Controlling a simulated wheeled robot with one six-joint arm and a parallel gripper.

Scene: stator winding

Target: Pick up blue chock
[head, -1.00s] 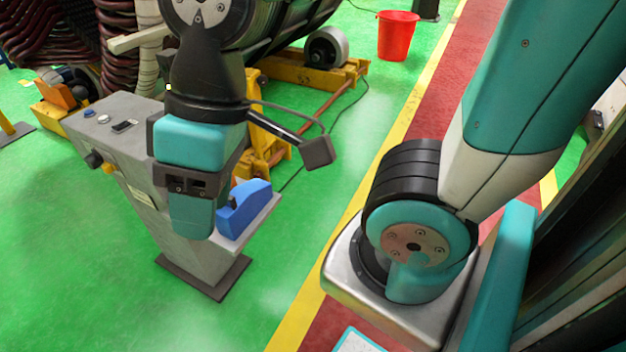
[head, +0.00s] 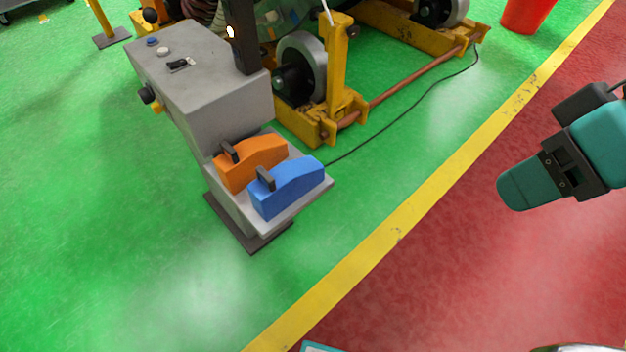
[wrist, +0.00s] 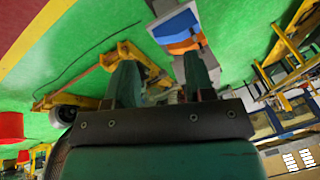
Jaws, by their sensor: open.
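The blue chock (head: 290,190) has a dark handle and a sloped top. It rests on the low grey shelf (head: 315,193) of a control pedestal, at the shelf's front edge. In the wrist view the blue chock (wrist: 172,24) shows small at the top, beyond the fingers. My gripper (head: 518,190) is at the right of the head view, in the air well right of the chock and touching nothing. The wrist view shows its two teal fingers (wrist: 160,78) apart with nothing between them.
An orange chock (head: 250,162) sits close behind the blue one on the shelf. The grey control pedestal (head: 205,100) rises behind them. A yellow roller stand (head: 335,85) with wheels is at the back, and a red bucket (head: 530,12) farther right. Floor right of the shelf is clear.

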